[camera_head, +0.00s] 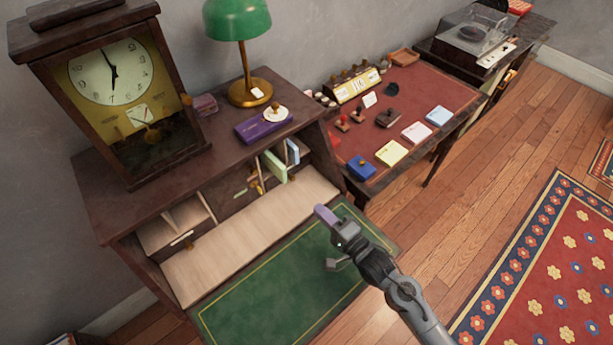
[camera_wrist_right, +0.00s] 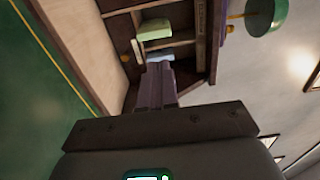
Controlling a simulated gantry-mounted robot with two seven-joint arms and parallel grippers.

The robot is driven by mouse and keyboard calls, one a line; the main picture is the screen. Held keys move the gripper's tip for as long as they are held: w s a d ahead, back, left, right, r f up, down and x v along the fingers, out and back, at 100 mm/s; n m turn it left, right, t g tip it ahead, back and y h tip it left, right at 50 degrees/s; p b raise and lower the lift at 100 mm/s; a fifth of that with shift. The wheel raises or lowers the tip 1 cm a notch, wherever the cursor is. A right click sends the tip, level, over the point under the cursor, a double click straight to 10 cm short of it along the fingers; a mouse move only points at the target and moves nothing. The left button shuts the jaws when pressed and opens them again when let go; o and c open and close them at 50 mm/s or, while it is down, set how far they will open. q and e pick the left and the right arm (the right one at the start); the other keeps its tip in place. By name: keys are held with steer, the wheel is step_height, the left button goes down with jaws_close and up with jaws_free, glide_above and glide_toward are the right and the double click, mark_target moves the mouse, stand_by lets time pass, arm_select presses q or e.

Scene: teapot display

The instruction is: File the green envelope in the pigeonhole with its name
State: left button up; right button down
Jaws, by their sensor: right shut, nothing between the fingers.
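The pale green envelope (camera_head: 274,167) stands on edge in a right-hand pigeonhole of the wooden desk, with its front end sticking out. It also shows in the right wrist view (camera_wrist_right: 154,29). A pale blue envelope (camera_head: 292,151) stands just to its right. The pigeonholes (camera_head: 188,212) run along the back of the desk; I cannot read any names on them. My right gripper (camera_head: 322,212) is shut and empty, above the front right of the desk, apart from the envelopes. Its closed fingers (camera_wrist_right: 156,88) point toward the pigeonholes. My left gripper is not in view.
The green writing surface (camera_head: 270,280) and pale wood strip (camera_head: 225,250) are clear. A clock (camera_head: 112,95), green lamp (camera_head: 238,22) and purple box (camera_head: 263,125) stand on the desk top. A red-topped table (camera_head: 425,95) with cards and stamps stands to the right.

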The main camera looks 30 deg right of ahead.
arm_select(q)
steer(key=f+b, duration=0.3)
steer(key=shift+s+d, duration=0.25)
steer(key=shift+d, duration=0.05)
arm_select(e)
glide_toward(285, 174)
steer(key=x, duration=0.6)
steer(key=shift+w+a, duration=0.1)
steer(key=shift+w, duration=0.3)
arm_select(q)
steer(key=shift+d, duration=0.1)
